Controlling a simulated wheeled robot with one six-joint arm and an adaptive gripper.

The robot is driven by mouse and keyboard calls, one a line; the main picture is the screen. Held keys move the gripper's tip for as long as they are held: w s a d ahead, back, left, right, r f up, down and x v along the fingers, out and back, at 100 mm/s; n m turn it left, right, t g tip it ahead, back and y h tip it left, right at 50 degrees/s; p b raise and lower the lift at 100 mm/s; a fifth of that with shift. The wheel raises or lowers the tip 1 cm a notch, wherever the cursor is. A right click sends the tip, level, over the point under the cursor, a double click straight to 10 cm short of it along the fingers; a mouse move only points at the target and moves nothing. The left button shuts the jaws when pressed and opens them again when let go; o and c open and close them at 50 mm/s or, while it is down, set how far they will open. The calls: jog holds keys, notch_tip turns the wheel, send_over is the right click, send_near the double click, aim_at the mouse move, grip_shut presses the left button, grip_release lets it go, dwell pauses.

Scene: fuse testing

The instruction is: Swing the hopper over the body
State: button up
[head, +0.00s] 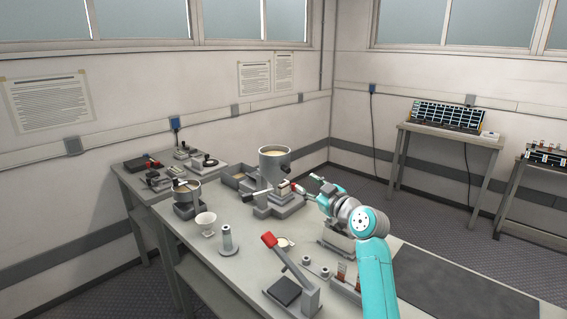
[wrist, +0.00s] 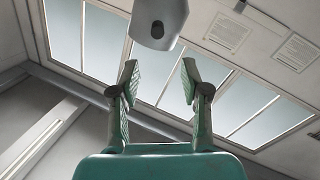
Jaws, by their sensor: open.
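The hopper (head: 274,161) is a grey cylinder with pale material inside, above the grey blocky body (head: 283,200) on the bench. I cannot tell whether it is exactly centred over the body. In the wrist view a grey rounded part with a dark hole, which looks like the hopper (wrist: 157,22), shows above the fingers. My gripper (head: 308,187) is just right of the hopper and body, and in the wrist view its green fingers (wrist: 159,84) are apart with nothing between them. Contact with the machine cannot be told.
A smaller pot (head: 187,197), a white cup (head: 204,224) and a grey post (head: 228,240) stand left on the bench. A red-handled press (head: 292,280) is at the front. A dark mat (head: 465,285) lies at right. A side table (head: 165,168) holds small tools.

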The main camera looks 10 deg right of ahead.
aim_at(288, 170)
jog(key=x, duration=1.2)
jog(key=shift+d, duration=0.2)
grip_shut()
